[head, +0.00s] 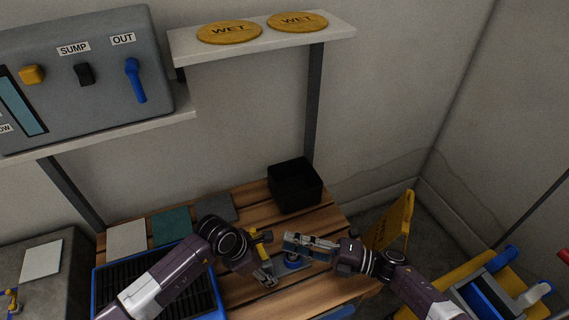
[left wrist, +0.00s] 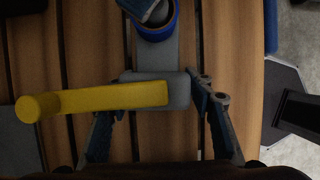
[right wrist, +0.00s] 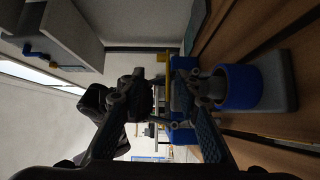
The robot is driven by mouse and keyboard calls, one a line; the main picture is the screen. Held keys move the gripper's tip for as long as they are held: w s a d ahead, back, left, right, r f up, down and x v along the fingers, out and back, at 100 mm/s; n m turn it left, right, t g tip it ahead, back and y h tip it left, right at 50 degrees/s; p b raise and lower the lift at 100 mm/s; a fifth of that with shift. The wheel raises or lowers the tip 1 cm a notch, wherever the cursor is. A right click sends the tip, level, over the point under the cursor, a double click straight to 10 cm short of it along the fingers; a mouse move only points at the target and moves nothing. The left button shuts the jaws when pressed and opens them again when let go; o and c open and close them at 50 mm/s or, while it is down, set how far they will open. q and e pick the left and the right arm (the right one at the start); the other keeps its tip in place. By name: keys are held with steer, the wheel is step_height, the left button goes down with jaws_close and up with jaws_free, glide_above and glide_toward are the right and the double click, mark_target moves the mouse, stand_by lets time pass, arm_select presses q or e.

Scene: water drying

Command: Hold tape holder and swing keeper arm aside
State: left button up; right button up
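The tape holder has a grey base (right wrist: 285,80) with a blue tape roll (head: 292,261) on it, on the wooden bench. In the left wrist view, its grey block (left wrist: 178,92) carries a yellow keeper arm (left wrist: 110,97) reaching left to a round knob. My left gripper (head: 265,268) has one finger at each side of the block and looks closed on it; the yellow arm partly hides the left finger. My right gripper (head: 288,243) is beside the holder with its fingers apart. In the right wrist view, the yellow keeper arm (right wrist: 153,57) shows beyond the gap between the fingers.
A black bin (head: 295,187) stands at the bench's back right. Grey and teal pads (head: 172,226) and a blue-rimmed tray (head: 97,285) lie left. A shelf with two WET discs (head: 229,32) and a control box (head: 80,60) hang above. A yellow floor sign (head: 392,222) stands right.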

arm_select(q)
steer(key=shift+o, duration=1.2)
steer(key=shift+r, duration=0.2)
